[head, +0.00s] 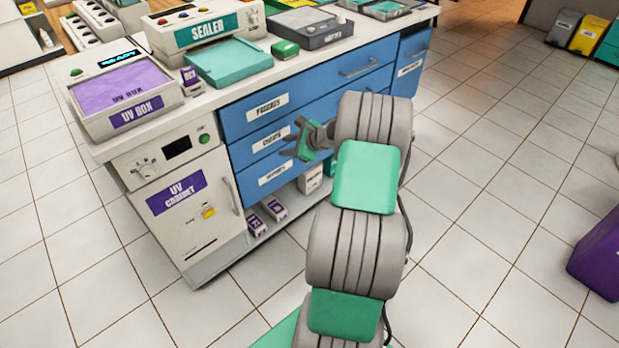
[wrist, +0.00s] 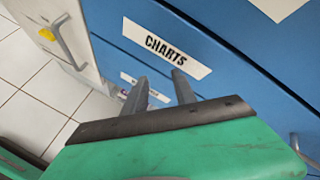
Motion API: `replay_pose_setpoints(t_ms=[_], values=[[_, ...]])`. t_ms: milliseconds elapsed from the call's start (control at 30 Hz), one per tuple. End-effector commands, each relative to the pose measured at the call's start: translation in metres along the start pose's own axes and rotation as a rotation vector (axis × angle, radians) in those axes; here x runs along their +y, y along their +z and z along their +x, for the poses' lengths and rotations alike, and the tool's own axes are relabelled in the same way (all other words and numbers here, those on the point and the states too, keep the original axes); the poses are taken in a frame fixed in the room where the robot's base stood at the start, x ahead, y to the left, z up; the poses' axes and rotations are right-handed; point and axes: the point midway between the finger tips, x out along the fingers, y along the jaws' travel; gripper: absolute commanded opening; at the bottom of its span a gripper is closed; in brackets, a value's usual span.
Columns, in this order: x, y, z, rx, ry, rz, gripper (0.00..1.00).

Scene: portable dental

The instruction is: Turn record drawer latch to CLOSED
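The blue drawer unit (head: 240,119) stands in the middle of the head view, its drawers carrying white labels. A drawer front labelled CHARTS (wrist: 220,32) fills much of the wrist view. My gripper (head: 296,143) is in front of these drawers in the head view. In the wrist view my gripper (wrist: 160,90) has its two grey fingers apart, pointing toward the drawer front just below the CHARTS label, with nothing seen between them. I cannot make out the record drawer latch or its setting. My arm and gripper hide part of the drawer fronts.
The white UV cabinet (head: 188,232), with a vertical handle, stands left of the drawers. The counter holds a UV box (head: 125,92), a sealer (head: 205,30) and a grey device (head: 310,29). An open shelf below the drawers holds small boxes. Tiled floor at right is clear beside a purple bin (head: 598,255).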

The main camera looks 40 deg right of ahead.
Motion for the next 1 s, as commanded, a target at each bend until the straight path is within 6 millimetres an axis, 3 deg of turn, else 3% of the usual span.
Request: replay_pose_setpoints(t_ms=[33, 100, 233, 367, 700, 1000], values=[[0.006, -0.063, 0.018, -0.032, -0.060, 0.186, 0.33], [0.001, -0.115, 0.021, -0.096, -0.141, 0.421, 0.33], [-0.003, -0.163, 0.016, -0.185, -0.222, 0.670, 0.33], [-0.007, -0.167, 0.022, -0.208, -0.233, 0.721, 0.33], [-0.024, -0.160, 0.080, -0.204, -0.231, 0.715, 0.33], [-0.027, -0.158, 0.086, -0.203, -0.232, 0.717, 0.33]])
